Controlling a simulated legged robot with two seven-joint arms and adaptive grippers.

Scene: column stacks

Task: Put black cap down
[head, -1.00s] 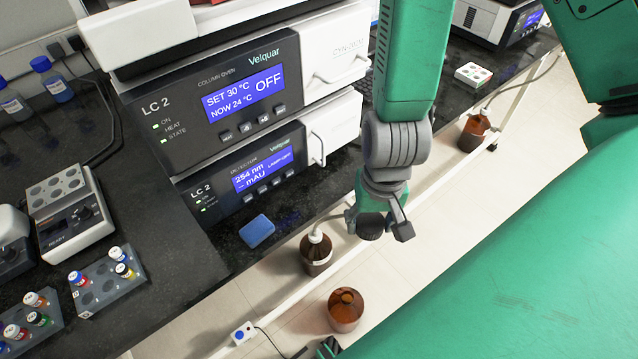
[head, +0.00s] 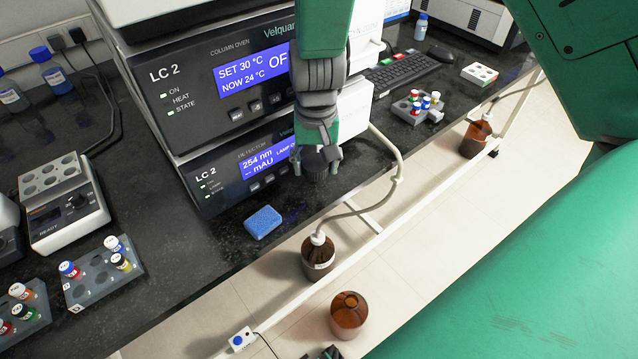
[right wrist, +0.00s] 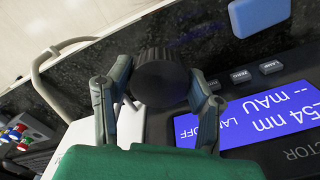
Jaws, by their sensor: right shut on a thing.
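My right gripper (head: 318,162) is shut on the black cap (head: 316,170), a round ribbed one. It holds the cap in front of the detector, over the front part of the dark bench (head: 195,250). In the right wrist view the cap (right wrist: 160,76) sits between the two fingertips, with the dark bench behind it. I cannot tell the gap between cap and bench. An open brown bottle (head: 348,318) stands on the floor below the bench. A small dark and green part at the bottom edge of the head view may be my left gripper (head: 330,353); it is mostly cut off.
A blue sponge (head: 263,222) lies left of the cap near the bench's front edge. The detector (head: 225,185) stands close behind. A tube runs to another brown bottle (head: 318,262). A vial rack (head: 418,108) and keyboard (head: 402,74) are to the right.

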